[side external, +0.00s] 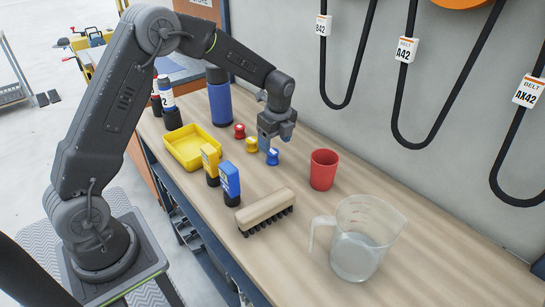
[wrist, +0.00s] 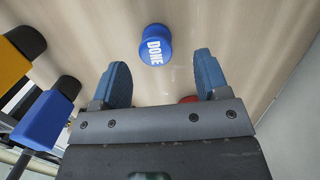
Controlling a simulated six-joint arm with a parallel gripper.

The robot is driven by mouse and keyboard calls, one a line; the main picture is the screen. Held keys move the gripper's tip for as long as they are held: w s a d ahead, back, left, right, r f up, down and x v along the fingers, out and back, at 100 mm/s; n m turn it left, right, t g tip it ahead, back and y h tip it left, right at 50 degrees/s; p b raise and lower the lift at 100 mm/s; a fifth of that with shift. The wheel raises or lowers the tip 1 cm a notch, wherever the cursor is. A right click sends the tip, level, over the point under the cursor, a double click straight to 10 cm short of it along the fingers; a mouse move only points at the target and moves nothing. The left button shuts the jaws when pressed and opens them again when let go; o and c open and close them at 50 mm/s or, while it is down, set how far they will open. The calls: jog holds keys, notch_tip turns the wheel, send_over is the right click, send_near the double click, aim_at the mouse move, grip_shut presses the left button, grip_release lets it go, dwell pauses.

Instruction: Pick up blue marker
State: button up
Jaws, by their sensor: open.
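The blue marker (side external: 272,157) is a small round-ended blue piece standing on the wooden bench. In the wrist view the blue marker (wrist: 155,45) shows the white word DONE and lies ahead of the gap between my fingertips. My gripper (side external: 272,143) points down just above and behind it in the side view. In the wrist view my gripper (wrist: 163,78) is open, with blue finger pads wide apart and nothing between them. The marker appears apart from both fingers.
A yellow marker (side external: 252,145) and a red marker (side external: 239,131) stand close by. Yellow (side external: 210,160) and blue (side external: 230,180) blocks with black ends, a brush (side external: 264,208), a red cup (side external: 323,170) and a clear jug (side external: 358,245) surround the spot. A yellow tray (side external: 188,150) is to the left.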

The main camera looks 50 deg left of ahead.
aim_at(273, 151)
jog(key=f, duration=0.5)
jog(key=shift+s+a+f, duration=0.1)
jog(key=shift+s+a, duration=0.1)
jog(key=shift+s, duration=0.05)
jog(key=c, duration=1)
